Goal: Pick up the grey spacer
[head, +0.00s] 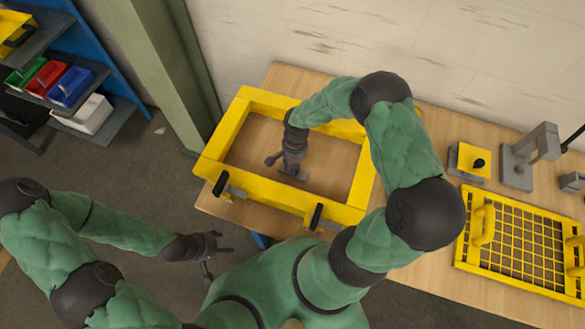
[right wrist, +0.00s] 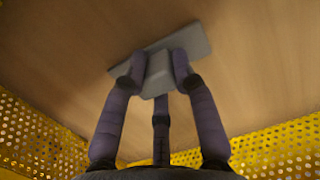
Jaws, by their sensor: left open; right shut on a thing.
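The grey spacer (right wrist: 158,68) is a flat plate with a raised block in the middle. In the right wrist view my right gripper (right wrist: 156,72) has its fingers closed around that block. In the head view the right gripper (head: 284,164) reaches down inside the yellow frame, and a bit of the grey spacer (head: 301,176) shows below its fingers. The spacer is at or close above the wooden surface; I cannot tell whether it touches. My left gripper (head: 209,256) is open and empty, over the floor in front of the bench.
The yellow frame (head: 215,150), with perforated inner walls, surrounds my right gripper on the wooden bench (head: 430,255). A yellow grid panel (head: 462,262) with handles lies at the right, below a grey fixture (head: 517,165). A shelf with coloured bins (head: 70,87) stands far left.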

